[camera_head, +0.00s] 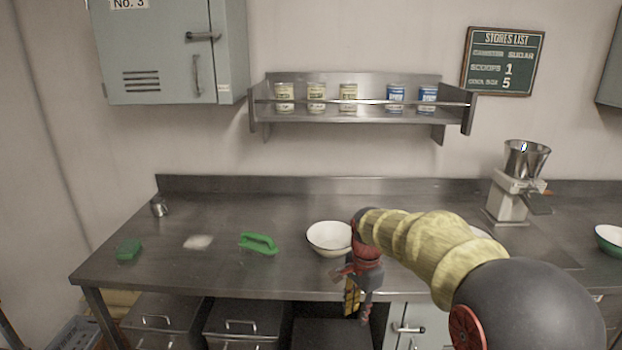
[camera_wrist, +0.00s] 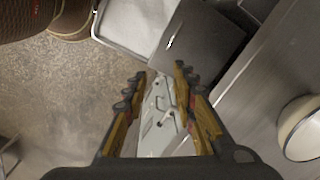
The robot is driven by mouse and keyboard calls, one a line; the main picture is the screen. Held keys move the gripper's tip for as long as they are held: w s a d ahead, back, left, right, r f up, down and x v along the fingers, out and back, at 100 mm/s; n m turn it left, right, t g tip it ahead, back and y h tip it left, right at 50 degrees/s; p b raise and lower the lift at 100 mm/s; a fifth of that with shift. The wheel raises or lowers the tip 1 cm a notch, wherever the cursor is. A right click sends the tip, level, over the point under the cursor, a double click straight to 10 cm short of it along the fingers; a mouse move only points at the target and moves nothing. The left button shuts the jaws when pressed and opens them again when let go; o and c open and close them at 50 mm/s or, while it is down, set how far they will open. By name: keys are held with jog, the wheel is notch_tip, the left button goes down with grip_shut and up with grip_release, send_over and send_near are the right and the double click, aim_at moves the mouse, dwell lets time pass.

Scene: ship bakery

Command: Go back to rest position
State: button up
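My gripper (camera_head: 356,298) hangs downward in front of the steel counter's front edge, just right of a white bowl (camera_head: 330,238) in the head view. In the wrist view my gripper (camera_wrist: 161,75) shows two yellow-and-black fingers spread apart, with nothing between them. Below the fingers are cabinet fronts and the floor. The white bowl (camera_wrist: 302,128) also shows at the right edge of the wrist view, on the counter and apart from the fingers. My arm hides part of the counter to the right of the bowl.
The steel counter (camera_head: 210,270) bears a green-handled brush (camera_head: 258,243), a green sponge (camera_head: 128,250), a small metal cup (camera_head: 159,208) and a grinder or scale with a metal hopper (camera_head: 526,160). A shelf of cans (camera_head: 360,119) hangs above. Drawers (camera_head: 243,322) lie below.

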jog(key=s+d+r+n+t, duration=0.1)
jog(key=s+d+r+n, duration=0.15)
jog(key=s+r, duration=0.45)
jog(key=s+d+r+n+t, duration=0.2)
jog(key=s+r+n, duration=0.25)
jog(key=s, duration=0.45)
jog(key=s+d+n+t, duration=0.2)
jog(key=s+n, duration=0.3)
jog(key=s, duration=1)
jog(key=shift+d+f, duration=0.25)
jog(key=shift+f, duration=0.2)
